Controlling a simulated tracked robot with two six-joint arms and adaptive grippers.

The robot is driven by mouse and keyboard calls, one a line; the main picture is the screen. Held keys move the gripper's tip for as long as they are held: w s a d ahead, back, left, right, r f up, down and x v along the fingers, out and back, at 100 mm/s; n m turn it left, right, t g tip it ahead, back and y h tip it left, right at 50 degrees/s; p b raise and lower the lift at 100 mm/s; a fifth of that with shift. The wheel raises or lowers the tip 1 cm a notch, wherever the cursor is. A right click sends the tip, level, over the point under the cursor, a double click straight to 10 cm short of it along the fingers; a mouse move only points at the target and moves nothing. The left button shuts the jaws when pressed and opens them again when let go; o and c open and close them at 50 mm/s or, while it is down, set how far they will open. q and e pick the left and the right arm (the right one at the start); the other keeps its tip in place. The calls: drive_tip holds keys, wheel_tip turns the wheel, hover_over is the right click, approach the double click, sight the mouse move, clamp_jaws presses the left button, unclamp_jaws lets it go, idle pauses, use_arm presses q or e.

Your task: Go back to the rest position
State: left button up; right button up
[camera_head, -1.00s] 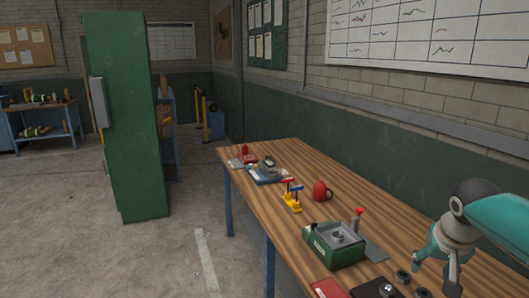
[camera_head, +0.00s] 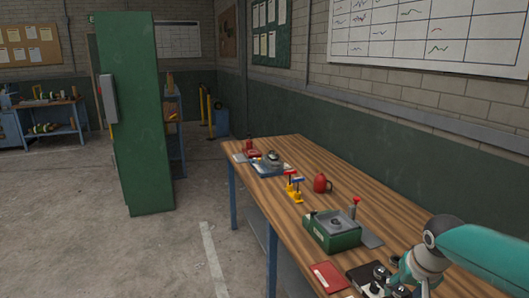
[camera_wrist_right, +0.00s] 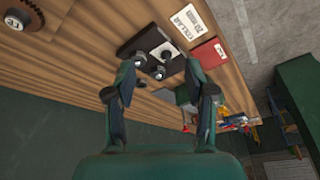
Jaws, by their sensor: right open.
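My right gripper (camera_head: 402,290) is at the lower right of the head view, low over the near end of the wooden workbench (camera_head: 350,205). Its fingertips are partly cut off by the frame's bottom edge. In the right wrist view the gripper (camera_wrist_right: 160,78) has its two fingers spread apart, with nothing held between them. A black plate (camera_wrist_right: 138,47) with small metal parts on it lies beyond the fingertips. It also shows in the head view (camera_head: 358,275), partly behind the gripper. My left gripper is not in view.
A green box (camera_head: 332,236), a red mug (camera_head: 320,183), red and blue-topped yellow pieces (camera_head: 295,188) and a red card (camera_head: 329,277) are on the bench. In the wrist view a white label card (camera_wrist_right: 188,20) lies beside the plate. A green cabinet (camera_head: 145,115) stands left; floor between is clear.

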drive_tip(key=s+a+f+n+g+y, duration=0.1)
drive_tip(key=s+a+f, duration=0.1)
drive_tip(key=a+f, duration=0.45)
drive_tip(key=s+a+f+y, duration=0.2)
drive_tip(key=a+f, duration=0.1)
drive_tip(key=f, duration=0.6)
drive_tip(key=s+a+f+n+g+y, duration=0.1)
drive_tip(key=s+a+f, duration=0.2)
drive_tip(key=a+f, duration=0.35)
drive_tip(key=s+a+f, duration=0.2)
drive_tip(key=s+f, duration=0.4)
drive_tip(key=s, duration=0.2)
drive_tip(key=s+a+f+g, duration=0.1)
drive_tip(key=s+a+f, duration=0.2)
drive_tip(key=s+f, duration=0.3)
drive_tip(key=shift+s+f+y, duration=0.25)
drive_tip(key=shift+s+y, duration=0.15)
drive_tip(key=shift+s, duration=0.8)
